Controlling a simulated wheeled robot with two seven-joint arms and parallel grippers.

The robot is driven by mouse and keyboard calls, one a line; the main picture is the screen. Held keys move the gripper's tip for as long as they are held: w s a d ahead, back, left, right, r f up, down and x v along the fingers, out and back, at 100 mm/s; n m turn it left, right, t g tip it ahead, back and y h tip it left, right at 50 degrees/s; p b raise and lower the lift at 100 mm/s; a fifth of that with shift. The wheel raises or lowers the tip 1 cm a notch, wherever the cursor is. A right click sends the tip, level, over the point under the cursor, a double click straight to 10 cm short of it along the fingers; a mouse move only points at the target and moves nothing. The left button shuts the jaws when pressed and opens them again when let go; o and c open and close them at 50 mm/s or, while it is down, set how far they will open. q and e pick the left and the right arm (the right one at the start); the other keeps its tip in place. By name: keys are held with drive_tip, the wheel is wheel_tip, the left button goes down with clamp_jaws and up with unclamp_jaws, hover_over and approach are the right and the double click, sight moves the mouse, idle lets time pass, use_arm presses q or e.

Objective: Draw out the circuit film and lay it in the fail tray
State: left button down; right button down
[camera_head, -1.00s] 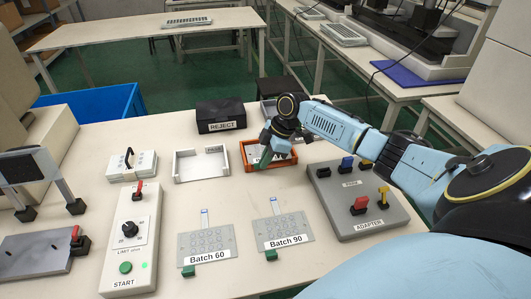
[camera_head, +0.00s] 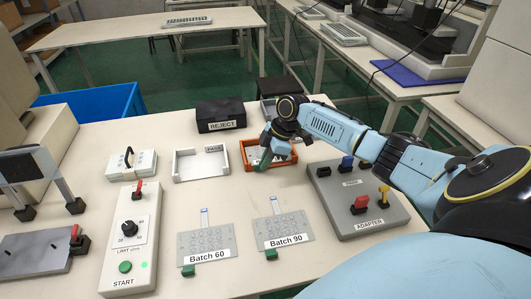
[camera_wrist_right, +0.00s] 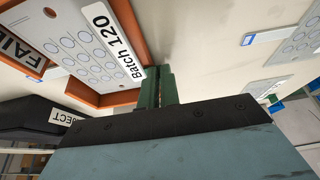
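The circuit film labelled Batch 120 (camera_wrist_right: 85,45) lies within the rim of the orange fail tray (camera_wrist_right: 118,99) in the right wrist view. The tray also shows in the head view (camera_head: 293,146), partly hidden by my right gripper. My right gripper (camera_head: 263,165) is over the tray's left part. My left gripper is not in view.
The white pass tray (camera_head: 178,165) stands left of the fail tray, with the black reject box (camera_head: 220,112) behind. The Batch 60 film (camera_head: 207,240) and Batch 90 film (camera_head: 285,229) lie in front. The adapter box (camera_head: 360,205) stands right, under my forearm.

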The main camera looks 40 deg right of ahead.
drive_tip(key=shift+f, duration=0.15)
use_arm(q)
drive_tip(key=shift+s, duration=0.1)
use_arm(e)
drive_tip(key=c, duration=1.6)
unclamp_jaws()
drive_tip(key=shift+o, duration=0.2)
